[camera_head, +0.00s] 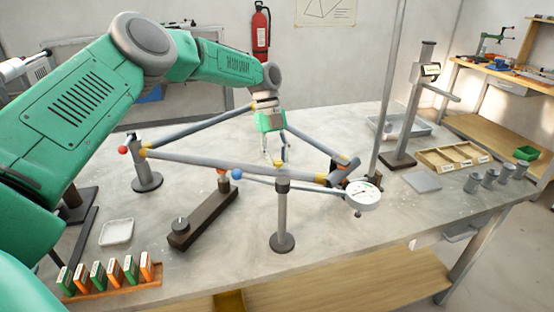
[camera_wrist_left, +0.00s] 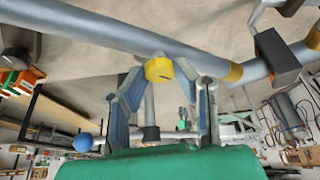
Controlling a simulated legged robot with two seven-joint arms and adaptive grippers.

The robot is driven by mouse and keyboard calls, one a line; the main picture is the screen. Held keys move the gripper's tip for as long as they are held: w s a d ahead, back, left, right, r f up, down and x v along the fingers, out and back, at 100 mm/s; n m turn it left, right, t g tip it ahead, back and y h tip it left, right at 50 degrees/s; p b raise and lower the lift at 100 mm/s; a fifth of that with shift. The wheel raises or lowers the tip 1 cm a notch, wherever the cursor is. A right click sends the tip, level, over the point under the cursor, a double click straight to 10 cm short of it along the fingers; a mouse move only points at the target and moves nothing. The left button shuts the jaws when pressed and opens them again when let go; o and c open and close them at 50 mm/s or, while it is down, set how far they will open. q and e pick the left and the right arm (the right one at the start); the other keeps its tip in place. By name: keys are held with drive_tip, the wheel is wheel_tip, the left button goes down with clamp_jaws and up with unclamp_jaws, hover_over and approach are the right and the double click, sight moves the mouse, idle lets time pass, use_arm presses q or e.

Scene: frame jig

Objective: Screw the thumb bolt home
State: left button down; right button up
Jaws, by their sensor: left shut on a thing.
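My left gripper (camera_head: 275,160) reaches over the jig from the left, above the middle of the tube frame. In the left wrist view its fingers (camera_wrist_left: 160,75) close around a yellow round piece (camera_wrist_left: 158,68) with a dark mark on its face. I cannot tell from these frames whether that piece is the thumb bolt. The frame's long grey tube (camera_head: 235,166) passes just in front of the fingers and shows across the top of the wrist view (camera_wrist_left: 90,25). A dark clamp (camera_head: 343,166) holds the right corner. The right gripper is not in view.
A dial gauge (camera_head: 363,195) sits by the right corner. A grey post (camera_head: 283,225) stands in front, and a dark bar (camera_head: 203,220) lies left of it. A rack of green and orange blocks (camera_head: 105,278) is front left; a divided wooden tray (camera_head: 452,158) is at right.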

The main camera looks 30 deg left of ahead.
use_arm(q)
drive_tip(key=m, duration=0.1)
drive_tip(key=m+y, duration=0.1)
drive_tip(key=m, duration=0.1)
drive_tip(key=m+g, duration=0.1)
drive_tip(key=shift+w+r+m, duration=0.2)
drive_tip(key=shift+w+m, duration=0.1)
drive_tip(key=shift+m, duration=0.1)
drive_tip(key=shift+y, duration=0.3)
drive_tip(key=c, duration=1.3)
unclamp_jaws()
drive_tip(key=shift+f, duration=0.15)
wheel_tip(320, 180, up, 10)
drive_tip(key=shift+w+a+f, duration=0.1)
drive_tip(key=shift+w, duration=0.05)
